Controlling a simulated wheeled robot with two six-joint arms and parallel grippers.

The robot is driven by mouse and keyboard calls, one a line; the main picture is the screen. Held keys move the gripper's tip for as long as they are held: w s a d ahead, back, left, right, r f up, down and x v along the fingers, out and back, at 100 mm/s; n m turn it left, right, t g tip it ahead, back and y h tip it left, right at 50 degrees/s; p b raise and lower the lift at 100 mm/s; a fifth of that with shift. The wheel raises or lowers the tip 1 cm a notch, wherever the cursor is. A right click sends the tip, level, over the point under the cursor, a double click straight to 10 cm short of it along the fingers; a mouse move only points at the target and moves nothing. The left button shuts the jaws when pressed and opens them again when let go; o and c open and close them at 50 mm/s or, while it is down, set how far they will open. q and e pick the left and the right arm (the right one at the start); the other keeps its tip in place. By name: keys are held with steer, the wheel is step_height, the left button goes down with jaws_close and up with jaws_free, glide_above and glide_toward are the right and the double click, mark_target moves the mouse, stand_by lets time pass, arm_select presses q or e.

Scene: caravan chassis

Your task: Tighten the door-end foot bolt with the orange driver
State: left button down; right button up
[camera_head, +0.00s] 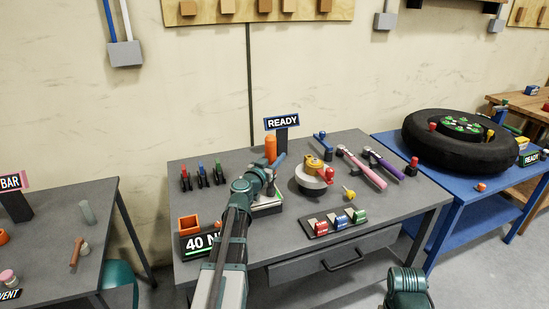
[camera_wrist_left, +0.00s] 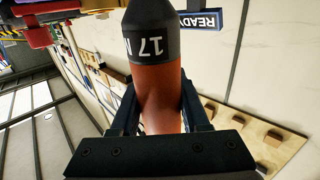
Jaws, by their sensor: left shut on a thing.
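The orange driver (camera_head: 271,148) stands roughly upright above the grey table in the head view. In the left wrist view the orange driver (camera_wrist_left: 158,92) fills the middle, with a dark band marked "17 N". My left gripper (camera_head: 273,166) is shut on it, one finger on each side. A low pale fixture (camera_head: 268,209) is under my left wrist, mostly hidden by the arm. I cannot make out the door-end foot bolt. My right gripper is out of view; only part of a green arm link shows at the bottom right.
A "READY" sign (camera_head: 282,123) stands close behind the driver.

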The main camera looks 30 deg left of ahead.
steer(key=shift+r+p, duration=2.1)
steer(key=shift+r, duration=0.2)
